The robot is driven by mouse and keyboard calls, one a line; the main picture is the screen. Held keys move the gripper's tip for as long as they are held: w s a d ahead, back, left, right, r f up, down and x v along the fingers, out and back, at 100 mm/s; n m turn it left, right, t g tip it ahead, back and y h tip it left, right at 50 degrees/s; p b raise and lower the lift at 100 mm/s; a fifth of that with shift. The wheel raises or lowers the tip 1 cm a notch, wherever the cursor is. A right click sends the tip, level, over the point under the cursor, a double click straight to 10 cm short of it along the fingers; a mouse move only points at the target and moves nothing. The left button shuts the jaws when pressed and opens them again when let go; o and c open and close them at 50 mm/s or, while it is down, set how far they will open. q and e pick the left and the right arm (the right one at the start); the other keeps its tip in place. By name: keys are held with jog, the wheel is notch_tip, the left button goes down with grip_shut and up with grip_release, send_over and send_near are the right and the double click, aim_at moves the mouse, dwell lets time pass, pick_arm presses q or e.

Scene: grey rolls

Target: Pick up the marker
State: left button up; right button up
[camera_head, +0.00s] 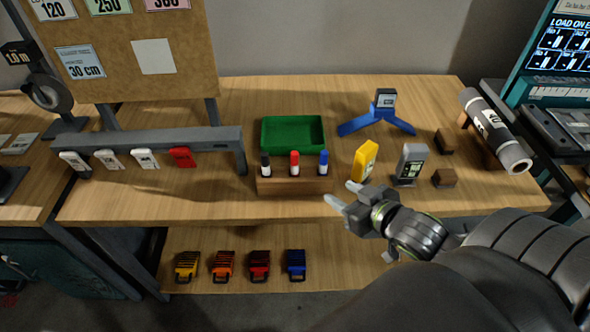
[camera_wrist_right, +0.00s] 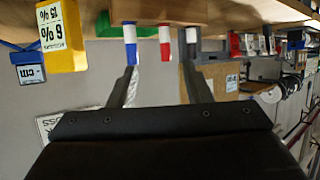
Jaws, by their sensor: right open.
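Three white-bodied markers stand upright in a wooden block (camera_head: 295,186) near the table's front: a black-capped marker (camera_head: 265,165), a red-capped marker (camera_head: 294,162) and a blue-capped marker (camera_head: 323,162). My right gripper (camera_head: 343,194) is open and empty, just right of the block and apart from the markers. In the right wrist view, which appears upside down, the red-capped marker (camera_wrist_right: 165,44) shows between the fingers, beyond their tips. The blue-capped marker (camera_wrist_right: 129,45) and the black-capped marker (camera_wrist_right: 189,42) line up near each fingertip. My left gripper is out of view.
A green tray (camera_head: 293,119) sits behind the block. A yellow box (camera_head: 365,160), a grey device (camera_head: 410,165) and a blue stand (camera_head: 377,122) are to the right. A grey rail (camera_head: 150,141) with tags is at left. The front table strip is clear.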

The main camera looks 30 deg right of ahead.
send_near(297, 166)
jog(key=x, duration=0.4)
jog(key=shift+w+f, duration=0.1)
jog(key=shift+f, duration=0.3)
jog(key=x, duration=0.4)
jog(key=shift+r+p, duration=0.3)
jog(key=shift+w+f, duration=0.25)
jog(key=shift+w, duration=0.3)
jog(key=shift+c, duration=0.2)
grip_shut()
